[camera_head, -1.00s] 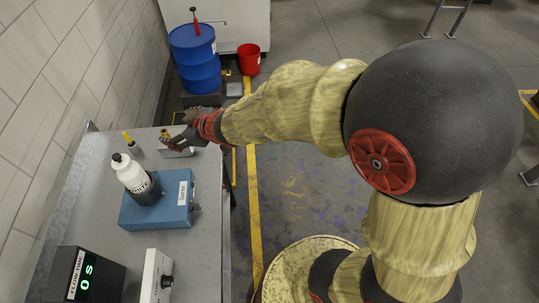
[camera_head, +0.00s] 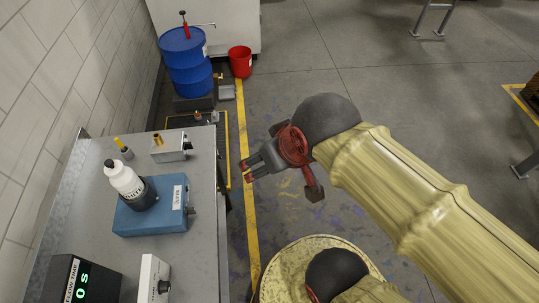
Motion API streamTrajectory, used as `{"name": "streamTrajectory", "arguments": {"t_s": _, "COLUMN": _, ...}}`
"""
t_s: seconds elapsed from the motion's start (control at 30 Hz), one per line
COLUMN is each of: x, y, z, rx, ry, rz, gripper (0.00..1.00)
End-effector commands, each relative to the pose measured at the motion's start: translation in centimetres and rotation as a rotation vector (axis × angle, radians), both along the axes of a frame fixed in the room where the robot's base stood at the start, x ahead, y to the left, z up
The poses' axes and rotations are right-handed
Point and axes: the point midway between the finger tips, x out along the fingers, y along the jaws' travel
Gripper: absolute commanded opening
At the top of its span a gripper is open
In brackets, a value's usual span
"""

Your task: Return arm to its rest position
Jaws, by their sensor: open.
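My gripper (camera_head: 247,170) is open and empty. It hangs over the floor to the right of the metal table (camera_head: 205,254), clear of the table edge and pointing left toward it. My arm is folded in from the right side of the picture. On the table are a blue box (camera_head: 135,222) with a white bottle (camera_head: 124,181) in a black holder on top, and a small metal box (camera_head: 170,150) with a brass fitting (camera_head: 158,139). My gripper touches none of them.
A black timer box (camera_head: 70,280) reads 0 s beside a white box (camera_head: 152,278) at the table's near end. A small yellow-topped item (camera_head: 121,146) stands at the back. A blue drum (camera_head: 188,65) and red bucket (camera_head: 240,62) stand beyond.

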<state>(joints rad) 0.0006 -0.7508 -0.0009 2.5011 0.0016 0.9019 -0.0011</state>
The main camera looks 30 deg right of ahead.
Motion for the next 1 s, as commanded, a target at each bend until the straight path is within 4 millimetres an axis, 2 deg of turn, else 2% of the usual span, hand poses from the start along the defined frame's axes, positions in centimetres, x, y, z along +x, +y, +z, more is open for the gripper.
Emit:
{"name": "streamTrajectory", "arguments": {"t_s": 0.13, "x": 0.0, "y": 0.0, "z": -0.6, "rx": 0.000, "ry": 0.000, "rz": 0.000, "gripper": 0.75}}
{"name": "streamTrajectory", "arguments": {"t_s": 0.27, "x": 0.0, "y": 0.0, "z": -2.4, "rx": -0.001, "ry": -0.001, "rz": 0.000, "gripper": 0.75}}
{"name": "streamTrajectory", "arguments": {"t_s": 0.37, "x": 0.1, "y": 0.0, "z": -4.6, "rx": -0.001, "ry": -0.001, "rz": 0.000, "gripper": 0.75}}
{"name": "streamTrajectory", "arguments": {"t_s": 0.7, "x": 0.1, "y": 0.0, "z": -13.8, "rx": -0.001, "ry": -0.001, "rz": 0.000, "gripper": 0.75}}
{"name": "streamTrajectory", "arguments": {"t_s": 0.8, "x": 0.1, "y": 0.0, "z": -15.6, "rx": -0.001, "ry": -0.001, "rz": 0.000, "gripper": 0.75}}
{"name": "streamTrajectory", "arguments": {"t_s": 1.0, "x": 0.1, "y": 0.0, "z": -16.3, "rx": -0.001, "ry": -0.001, "rz": 0.000, "gripper": 0.75}}
